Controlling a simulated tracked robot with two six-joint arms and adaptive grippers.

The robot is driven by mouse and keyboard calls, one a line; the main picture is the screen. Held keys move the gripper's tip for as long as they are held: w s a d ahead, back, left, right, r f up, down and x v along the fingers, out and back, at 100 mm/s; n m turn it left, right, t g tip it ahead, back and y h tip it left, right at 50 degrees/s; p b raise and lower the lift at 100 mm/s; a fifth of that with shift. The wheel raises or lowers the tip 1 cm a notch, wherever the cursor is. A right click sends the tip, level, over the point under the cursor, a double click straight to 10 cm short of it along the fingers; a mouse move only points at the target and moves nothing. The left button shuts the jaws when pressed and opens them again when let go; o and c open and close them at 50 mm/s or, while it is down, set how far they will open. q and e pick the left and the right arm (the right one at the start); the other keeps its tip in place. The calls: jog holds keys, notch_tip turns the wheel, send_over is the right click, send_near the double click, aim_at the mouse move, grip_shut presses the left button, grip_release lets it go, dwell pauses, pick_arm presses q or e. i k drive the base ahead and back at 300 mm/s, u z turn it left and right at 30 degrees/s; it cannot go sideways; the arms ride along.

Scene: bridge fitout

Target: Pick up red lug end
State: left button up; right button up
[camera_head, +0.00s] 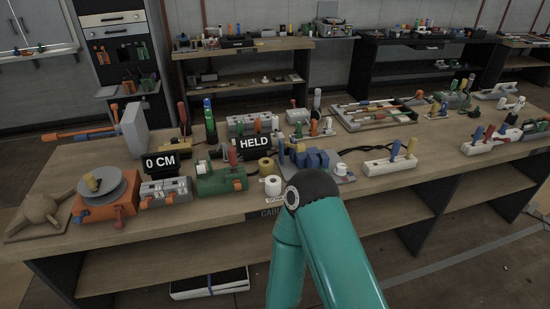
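I cannot pick out the red lug end for certain. A small red upright piece (232,157) stands at the green block (210,181) on the near bench. Another small red upright piece (313,128) stands farther back, behind the blue blocks (312,159). A red-handled tool (183,115) stands upright at the left. One teal arm of mine bends at a dark joint in front of the bench's near edge. Neither gripper shows, so I cannot see what they hold.
The wooden bench (390,205) is crowded. An orange base with a grey disc (105,200) stands at the left. Black signs read "0 CM" (161,163) and "HELD" (255,142). A white block with coloured pegs (389,166) stands at the right. The bench's front right strip is bare.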

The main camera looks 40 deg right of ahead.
aim_at(232, 156)
jog(key=z, duration=0.35)
jog(key=i, duration=1)
jog(key=u, duration=0.05)
